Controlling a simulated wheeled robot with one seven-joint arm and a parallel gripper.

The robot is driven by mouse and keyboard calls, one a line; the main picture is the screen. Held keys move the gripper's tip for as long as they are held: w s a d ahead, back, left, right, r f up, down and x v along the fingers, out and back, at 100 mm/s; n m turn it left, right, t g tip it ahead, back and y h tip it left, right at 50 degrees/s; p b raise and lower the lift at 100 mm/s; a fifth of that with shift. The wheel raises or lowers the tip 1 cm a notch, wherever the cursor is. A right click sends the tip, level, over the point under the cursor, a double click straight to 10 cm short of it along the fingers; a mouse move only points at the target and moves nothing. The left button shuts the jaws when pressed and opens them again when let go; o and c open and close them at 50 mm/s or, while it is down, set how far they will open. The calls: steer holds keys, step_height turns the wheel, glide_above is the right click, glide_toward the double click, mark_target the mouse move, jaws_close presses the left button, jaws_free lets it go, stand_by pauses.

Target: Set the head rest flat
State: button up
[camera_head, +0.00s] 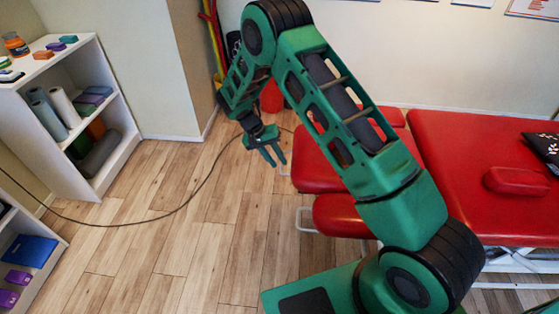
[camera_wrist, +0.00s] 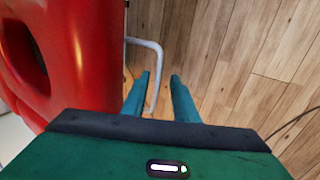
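The red treatment table (camera_head: 460,150) stands at the right. Its padded head rest (camera_head: 312,170) is at the table's left end, partly hidden behind my arm, and its exact tilt is hard to judge. In the wrist view the head rest (camera_wrist: 85,60) fills the left side, with a dark opening in the pad. A thin pale metal bar (camera_wrist: 157,58) sticks out beside it, and part of it shows between my fingers. My gripper (camera_head: 276,161) is open, left of the head rest. In the wrist view its fingers (camera_wrist: 159,78) are apart, with nothing visibly gripped.
A red side pad (camera_head: 338,216) is in front of the head rest. A small red cushion (camera_head: 516,181) and a dark patterned pillow (camera_head: 545,148) lie on the table. A white shelf (camera_head: 130,140) stands at the left. A cable (camera_head: 150,219) crosses the otherwise open wooden floor.

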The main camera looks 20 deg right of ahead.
steer(key=shift+r, duration=0.1)
steer(key=v, duration=1)
steer(key=shift+a+r, duration=0.2)
steer(key=shift+a, duration=0.1)
